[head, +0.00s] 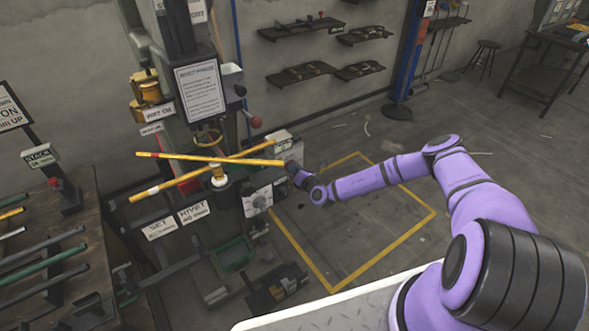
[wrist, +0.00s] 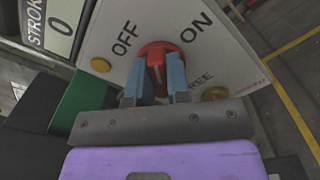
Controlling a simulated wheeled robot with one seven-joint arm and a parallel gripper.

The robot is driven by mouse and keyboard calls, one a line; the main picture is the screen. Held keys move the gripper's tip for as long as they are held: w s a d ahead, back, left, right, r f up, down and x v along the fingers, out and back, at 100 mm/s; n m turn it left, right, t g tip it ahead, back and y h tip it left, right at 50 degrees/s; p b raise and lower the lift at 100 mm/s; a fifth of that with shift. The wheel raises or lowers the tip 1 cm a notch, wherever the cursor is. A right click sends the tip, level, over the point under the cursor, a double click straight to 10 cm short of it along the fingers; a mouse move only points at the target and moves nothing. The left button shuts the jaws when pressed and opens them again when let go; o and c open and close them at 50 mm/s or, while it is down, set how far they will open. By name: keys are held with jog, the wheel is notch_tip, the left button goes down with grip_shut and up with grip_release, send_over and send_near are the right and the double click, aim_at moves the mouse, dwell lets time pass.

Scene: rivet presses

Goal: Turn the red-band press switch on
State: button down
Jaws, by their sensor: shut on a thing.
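The red switch knob (wrist: 157,55) sits on a pale plate (wrist: 225,62) marked OFF at upper left and ON at upper right in the wrist view. My gripper (wrist: 156,74) has its two blue-grey fingers on either side of the knob's grip and is shut on it. The grip runs roughly up and down in this view; which mark it points at is unclear. In the head view my gripper (head: 292,170) is at the right side of the press (head: 190,80), where the knob is hidden.
Two yellow bars (head: 225,161) cross in front of the press. A white plate with a round dial (head: 258,200) is just below my gripper. A bench with rods (head: 90,220) stands at left. Open floor inside a yellow outline (head: 415,230) lies to the right.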

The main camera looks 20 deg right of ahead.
jog(key=shift+d+f+m, duration=0.1)
jog(key=shift+f+m, duration=0.05)
jog(key=shift+m, duration=2.3)
jog(key=shift+f+m, duration=0.1)
jog(key=shift+m, duration=2.35)
jog(key=c, duration=1.1)
grip_release()
jog(key=v, duration=1)
jog(key=shift+s+d, duration=0.1)
jog(key=shift+s, duration=0.3)
